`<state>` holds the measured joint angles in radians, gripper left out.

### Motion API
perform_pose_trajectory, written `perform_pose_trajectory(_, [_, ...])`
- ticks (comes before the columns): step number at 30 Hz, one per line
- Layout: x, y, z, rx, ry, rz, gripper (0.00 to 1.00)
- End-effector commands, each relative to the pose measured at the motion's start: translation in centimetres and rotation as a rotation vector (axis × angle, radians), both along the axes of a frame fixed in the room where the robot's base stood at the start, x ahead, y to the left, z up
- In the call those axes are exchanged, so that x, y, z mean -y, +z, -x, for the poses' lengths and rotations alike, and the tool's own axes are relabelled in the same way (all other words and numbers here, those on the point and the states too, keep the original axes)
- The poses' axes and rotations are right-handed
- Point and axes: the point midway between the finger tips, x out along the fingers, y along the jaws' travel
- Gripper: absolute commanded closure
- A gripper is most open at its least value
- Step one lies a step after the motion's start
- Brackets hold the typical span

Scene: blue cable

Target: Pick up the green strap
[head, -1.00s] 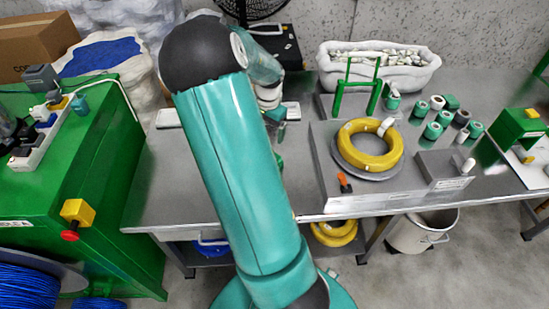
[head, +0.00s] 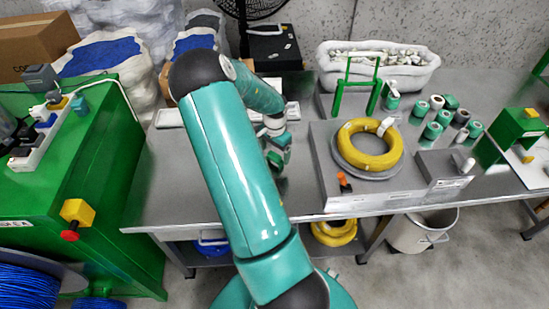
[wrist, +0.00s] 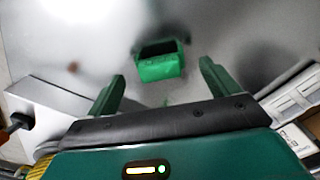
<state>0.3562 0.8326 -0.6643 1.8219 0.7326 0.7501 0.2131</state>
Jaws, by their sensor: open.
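The green strap (wrist: 160,68) shows in the wrist view as a small, hollow green band on the grey table top, just ahead of my gripper. My gripper (wrist: 162,78) is open and empty, its two green fingers spread to the left and right of the strap's line. The strap looks beyond the fingertips and apart from them. In the head view my gripper (head: 277,150) hangs over the middle of the table, left of the grey board. I cannot pick out the strap clearly there, as my gripper is in the way.
Right of my gripper a grey board (head: 318,190) carries a yellow cable coil (head: 366,150) and a green frame (head: 356,85). Several tape rolls (head: 432,130) and a white tub (head: 376,70) stand farther right and back. A white tray (head: 168,117) lies behind left. The table's front left is clear.

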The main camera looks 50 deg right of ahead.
Motion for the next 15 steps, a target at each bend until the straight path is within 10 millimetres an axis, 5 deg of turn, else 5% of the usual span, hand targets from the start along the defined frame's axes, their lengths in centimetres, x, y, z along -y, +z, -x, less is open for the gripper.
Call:
perform_pose_trajectory(6, [-0.1, -3.1, 0.0, -0.001, 0.000, 0.000, 0.13])
perform_pose_trajectory(14, [-0.1, -3.4, -0.1, 0.001, 0.000, 0.000, 0.13])
perform_pose_trajectory(15, [-0.1, -3.4, -0.1, 0.001, 0.000, 0.000, 0.19])
